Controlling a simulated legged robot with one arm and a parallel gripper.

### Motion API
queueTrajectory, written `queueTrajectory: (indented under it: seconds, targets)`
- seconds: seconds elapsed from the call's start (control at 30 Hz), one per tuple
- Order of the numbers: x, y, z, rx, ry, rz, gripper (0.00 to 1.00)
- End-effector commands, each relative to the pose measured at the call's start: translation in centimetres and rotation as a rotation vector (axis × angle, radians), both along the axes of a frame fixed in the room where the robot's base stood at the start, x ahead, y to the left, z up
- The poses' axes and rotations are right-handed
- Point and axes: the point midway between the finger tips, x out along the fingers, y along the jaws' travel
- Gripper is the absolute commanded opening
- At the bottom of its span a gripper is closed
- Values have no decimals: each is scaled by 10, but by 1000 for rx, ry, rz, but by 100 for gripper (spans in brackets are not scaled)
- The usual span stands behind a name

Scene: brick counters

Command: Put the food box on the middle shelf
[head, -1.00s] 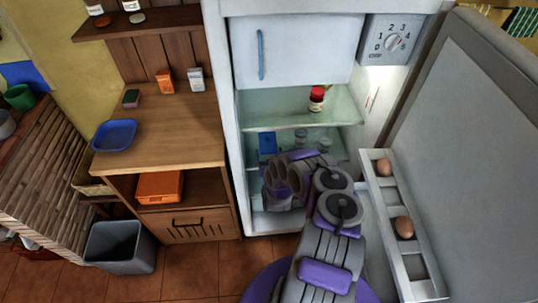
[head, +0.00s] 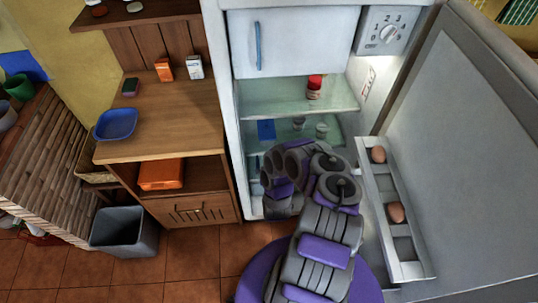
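The fridge (head: 244,180) stands open, with glass shelves inside. A blue box-like item (head: 266,130), which may be the food box, shows below the upper glass shelf (head: 285,98); its exact support is hard to tell. My arm reaches into the lower part of the fridge opening, and its folded links cover much of the lower shelves. My gripper's fingertips are hidden behind or blend with the arm links, so I cannot tell whether it is open or holds anything. An orange box (head: 162,175) sits in the open compartment of the wooden cabinet to the left.
A red-capped jar (head: 314,88) stands on the upper shelf, and glasses (head: 321,131) stand below it. The open door with its egg rack (head: 405,242) bounds the right side. A grey bin (head: 125,232) and cabinet stand left. The upper shelf has free room.

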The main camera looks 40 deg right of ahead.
Motion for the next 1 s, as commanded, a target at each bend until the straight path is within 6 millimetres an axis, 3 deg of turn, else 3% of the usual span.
queueTrajectory:
  seconds: [0.23,1.0]
  targets:
    - [-9,7,1,0,-2,0,100]
    - [-9,8,2,-2,-3,0,100]
